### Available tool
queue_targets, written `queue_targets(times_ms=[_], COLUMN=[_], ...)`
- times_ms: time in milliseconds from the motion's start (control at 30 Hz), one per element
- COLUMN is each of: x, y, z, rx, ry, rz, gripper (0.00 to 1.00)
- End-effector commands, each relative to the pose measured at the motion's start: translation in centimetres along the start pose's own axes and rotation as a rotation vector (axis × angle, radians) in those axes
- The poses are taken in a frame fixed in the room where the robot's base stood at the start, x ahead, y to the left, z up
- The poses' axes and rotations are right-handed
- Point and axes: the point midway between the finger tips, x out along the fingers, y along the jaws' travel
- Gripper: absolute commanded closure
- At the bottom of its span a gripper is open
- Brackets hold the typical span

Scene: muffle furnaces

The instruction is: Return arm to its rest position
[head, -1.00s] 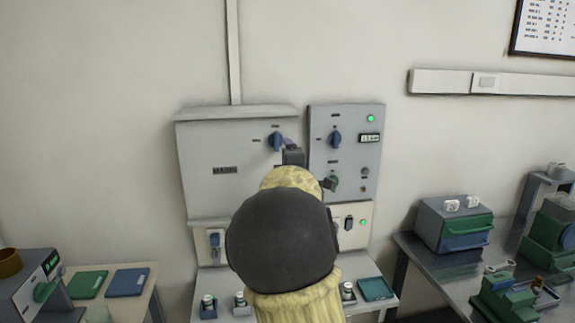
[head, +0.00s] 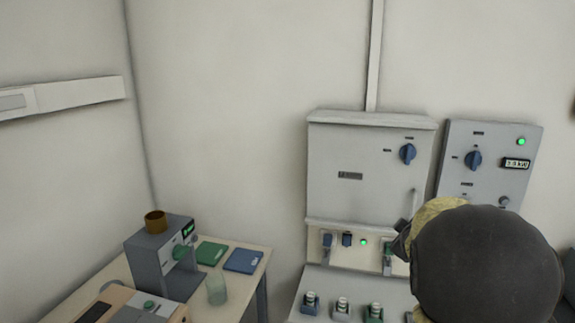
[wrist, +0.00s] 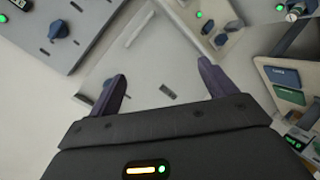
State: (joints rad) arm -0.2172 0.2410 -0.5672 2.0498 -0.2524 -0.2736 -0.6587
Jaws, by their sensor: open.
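My arm shows at the lower right of the head view, its dark rounded link in front of the right control panel. My gripper shows in the wrist view (wrist: 165,85), with its two dark purple fingers spread wide and nothing between them. The fingers hang in front of the grey furnace cabinet, apart from any knob as far as I can see. In the head view the fingers are hidden behind the arm. The furnace cabinet (head: 350,200) has a blue knob (head: 407,153). The control panel (head: 490,150) beside it has another blue knob (head: 473,160) and a green light.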

Motion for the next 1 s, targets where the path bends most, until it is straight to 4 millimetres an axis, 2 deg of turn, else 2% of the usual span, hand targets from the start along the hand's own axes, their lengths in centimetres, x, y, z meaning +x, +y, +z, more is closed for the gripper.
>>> queue_targets(times_ms=[100,167,300,400,500,600,667,1000], x=[-3.1,-5.0,-10.3,-14.6,-18.3,-20.6,-21.1,-21.1], y=[-6.3,-9.5,-16.1,-20.2,-23.1,-24.6,-25.1,-25.1], z=[1.7,2.4,4.0,5.2,6.4,7.2,7.4,7.4], rx=[0.217,0.309,0.486,0.581,0.642,0.674,0.681,0.683], ry=[-0.112,-0.177,-0.348,-0.485,-0.608,-0.684,-0.704,-0.707], rz=[-0.186,-0.27,-0.442,-0.538,-0.601,-0.63,-0.637,-0.637], gripper=[0.16,0.16,0.16,0.16,0.16,0.16,0.16,0.16])
